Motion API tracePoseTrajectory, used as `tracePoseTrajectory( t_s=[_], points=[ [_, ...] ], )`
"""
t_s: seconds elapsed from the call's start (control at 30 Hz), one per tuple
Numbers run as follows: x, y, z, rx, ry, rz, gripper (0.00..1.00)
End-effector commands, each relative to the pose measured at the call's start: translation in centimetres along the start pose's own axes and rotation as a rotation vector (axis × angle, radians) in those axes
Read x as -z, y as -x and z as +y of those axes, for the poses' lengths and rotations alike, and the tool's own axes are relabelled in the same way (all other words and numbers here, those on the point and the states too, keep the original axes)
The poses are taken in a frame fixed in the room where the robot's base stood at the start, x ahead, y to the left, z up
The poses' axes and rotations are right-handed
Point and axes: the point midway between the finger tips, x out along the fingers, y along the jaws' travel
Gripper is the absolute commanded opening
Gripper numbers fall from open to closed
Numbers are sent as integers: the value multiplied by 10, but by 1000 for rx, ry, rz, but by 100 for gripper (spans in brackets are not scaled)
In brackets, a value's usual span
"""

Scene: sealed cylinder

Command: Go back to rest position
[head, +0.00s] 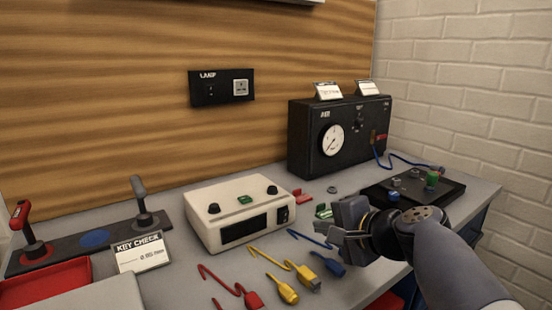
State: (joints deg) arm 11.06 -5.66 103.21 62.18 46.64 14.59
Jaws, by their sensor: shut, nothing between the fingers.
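My gripper (322,237) is at the end of my arm, which reaches in from the lower right. It is above the front right part of the grey bench (180,205). The fingers point left and are shut with nothing between them. They are near the blue-handled lead (327,262) and to the right of the cream box (240,214). My wrist hides part of the bench behind it.
A black gauge box (305,160) stands at the back. A black board (450,190) with coloured knobs lies right. Red (253,299) and yellow (288,292) leads lie in front. Two levers (140,200) and a key check card (140,253) are left. A brick wall bounds the right.

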Motion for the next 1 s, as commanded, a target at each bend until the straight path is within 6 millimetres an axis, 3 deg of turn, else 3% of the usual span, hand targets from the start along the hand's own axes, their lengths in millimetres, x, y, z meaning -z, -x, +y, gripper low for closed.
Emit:
tracePoseTrajectory(
  t_s=[0.43, 0.63, 1.0],
  points=[
    [-1, -67, -8, 13, 3, 1, 0],
    [0, -76, -10, 16, 4, 3, 0],
    [-1, -76, -12, 17, 5, 3, 0]
  ],
)
